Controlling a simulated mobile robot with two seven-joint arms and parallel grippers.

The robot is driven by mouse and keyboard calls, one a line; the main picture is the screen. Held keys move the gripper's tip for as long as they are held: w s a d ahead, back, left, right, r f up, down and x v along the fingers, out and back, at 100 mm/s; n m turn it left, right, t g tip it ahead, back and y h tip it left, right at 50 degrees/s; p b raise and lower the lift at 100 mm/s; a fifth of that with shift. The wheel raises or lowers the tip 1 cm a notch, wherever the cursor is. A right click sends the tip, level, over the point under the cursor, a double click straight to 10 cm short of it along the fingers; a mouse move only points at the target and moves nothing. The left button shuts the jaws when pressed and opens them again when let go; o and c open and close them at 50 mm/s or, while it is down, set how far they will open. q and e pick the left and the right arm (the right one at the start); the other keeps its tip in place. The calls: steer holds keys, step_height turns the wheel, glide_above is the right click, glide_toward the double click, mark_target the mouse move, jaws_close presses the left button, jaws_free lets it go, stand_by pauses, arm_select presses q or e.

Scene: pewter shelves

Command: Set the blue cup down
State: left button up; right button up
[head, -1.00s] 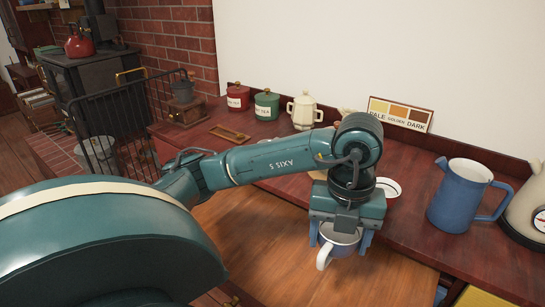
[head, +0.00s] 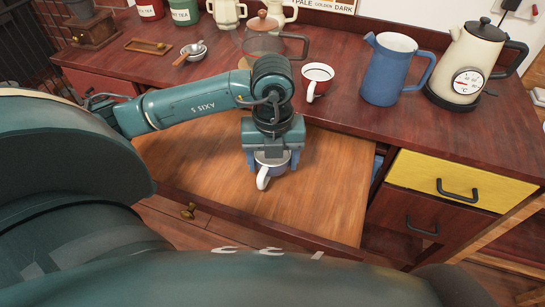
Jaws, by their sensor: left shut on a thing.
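The blue cup (head: 277,163), with a white handle, is upright between the fingers of my left gripper (head: 271,166). The gripper points down and is shut on the cup, hiding part of it. The cup is over the middle of the light wooden pull-out board (head: 330,190). I cannot tell whether its base touches the board. My right gripper is not in view.
The board is clear around the cup.

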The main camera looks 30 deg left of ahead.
arm_select(q)
steer(key=shift+f, duration=0.1)
steer(key=o, duration=1.1)
steer(key=shift+c, duration=0.2)
steer(key=shift+r, duration=0.4)
step_height(320, 180, up, 12)
steer(key=p, duration=0.1)
steer(key=shift+f+p, duration=0.2)
steer(key=shift+p, duration=0.1)
